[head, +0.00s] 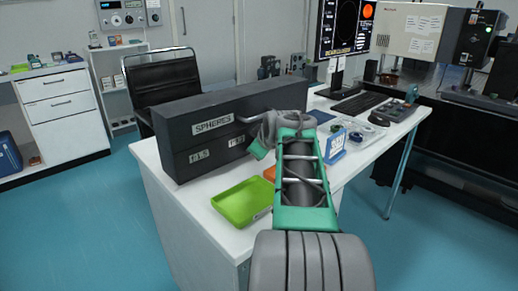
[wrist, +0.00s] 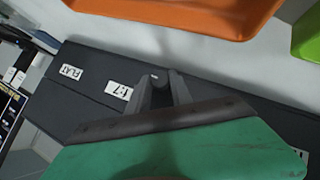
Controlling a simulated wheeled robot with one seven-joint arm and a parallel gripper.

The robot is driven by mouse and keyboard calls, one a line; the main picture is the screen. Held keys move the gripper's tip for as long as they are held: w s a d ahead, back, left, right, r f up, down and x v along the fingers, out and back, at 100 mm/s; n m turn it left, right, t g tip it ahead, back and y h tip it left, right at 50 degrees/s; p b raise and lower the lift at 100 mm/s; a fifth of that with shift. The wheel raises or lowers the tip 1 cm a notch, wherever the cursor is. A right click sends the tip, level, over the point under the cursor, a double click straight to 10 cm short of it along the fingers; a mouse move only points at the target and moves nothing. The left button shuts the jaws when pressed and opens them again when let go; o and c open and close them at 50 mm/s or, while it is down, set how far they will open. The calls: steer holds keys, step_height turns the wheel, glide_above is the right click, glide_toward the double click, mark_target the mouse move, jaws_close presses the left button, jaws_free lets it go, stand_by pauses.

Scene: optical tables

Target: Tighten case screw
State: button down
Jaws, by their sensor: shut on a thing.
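The black case (head: 225,103) stands on the white table, with labels reading SPHERES and others on its front. In the wrist view the case (wrist: 95,68) lies beyond my fingers, with labels FLAT and f:7. My gripper (head: 257,146) is at the right part of the case front. In the wrist view my gripper (wrist: 162,85) is shut on a thin grey rod (wrist: 156,77), whose small end shows between the fingertips. In the head view the rod (head: 249,118) sticks out left by the case's top edge; it looks like a hex key. I cannot make out a screw.
A green tray (head: 241,202) sits before the case, with an orange tray (head: 268,172) partly behind my arm; the orange tray (wrist: 180,25) also shows in the wrist view. A blue-framed card (head: 335,146), keyboard (head: 360,104) and monitor (head: 340,30) stand to the right. A black chair (head: 160,75) is behind.

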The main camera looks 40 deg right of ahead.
steer(key=c, duration=1.1)
jaws_free()
steer(key=shift+c, duration=0.2)
